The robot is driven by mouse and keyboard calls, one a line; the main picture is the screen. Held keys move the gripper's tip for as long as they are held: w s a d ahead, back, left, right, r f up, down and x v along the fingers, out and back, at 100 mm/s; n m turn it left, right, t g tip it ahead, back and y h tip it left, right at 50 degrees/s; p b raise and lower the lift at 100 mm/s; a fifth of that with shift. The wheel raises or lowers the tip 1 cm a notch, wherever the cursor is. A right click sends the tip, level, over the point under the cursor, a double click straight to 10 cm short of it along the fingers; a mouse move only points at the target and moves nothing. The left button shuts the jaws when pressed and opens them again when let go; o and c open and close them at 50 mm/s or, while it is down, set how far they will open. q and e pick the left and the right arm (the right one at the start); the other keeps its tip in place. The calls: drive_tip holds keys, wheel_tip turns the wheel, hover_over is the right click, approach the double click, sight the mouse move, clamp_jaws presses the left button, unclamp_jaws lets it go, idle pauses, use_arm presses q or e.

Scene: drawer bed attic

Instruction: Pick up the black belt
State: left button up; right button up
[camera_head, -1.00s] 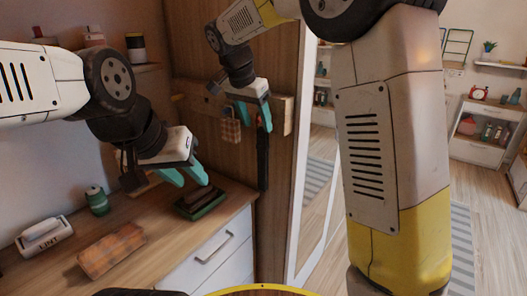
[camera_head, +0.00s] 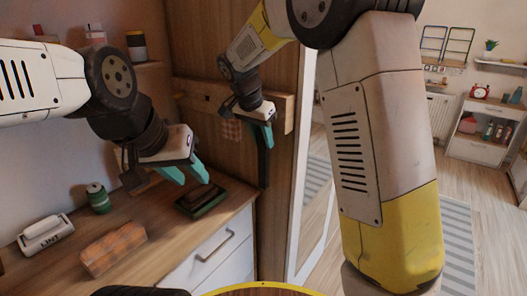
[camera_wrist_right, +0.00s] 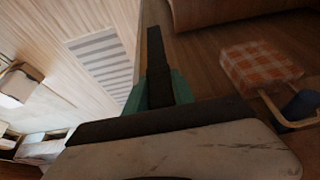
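The black belt (camera_head: 263,168) hangs as a narrow dark strip against the wooden panel, below the hook rail. My right gripper (camera_head: 262,134) is at its upper part. In the right wrist view, the belt (camera_wrist_right: 156,65) runs out between the teal fingers of the right gripper (camera_wrist_right: 159,88), with a finger close on each side. I cannot tell whether the fingers press on it or only stand around it. The belt's top end is hidden by the gripper. My left gripper (camera_head: 186,174) is open and empty above the counter.
A checked item (camera_head: 231,129) hangs on the rail (camera_head: 284,112) beside the belt; it also shows in the wrist view (camera_wrist_right: 260,66). A mirror (camera_head: 312,200) stands right.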

clamp_jaws()
idle(1.1)
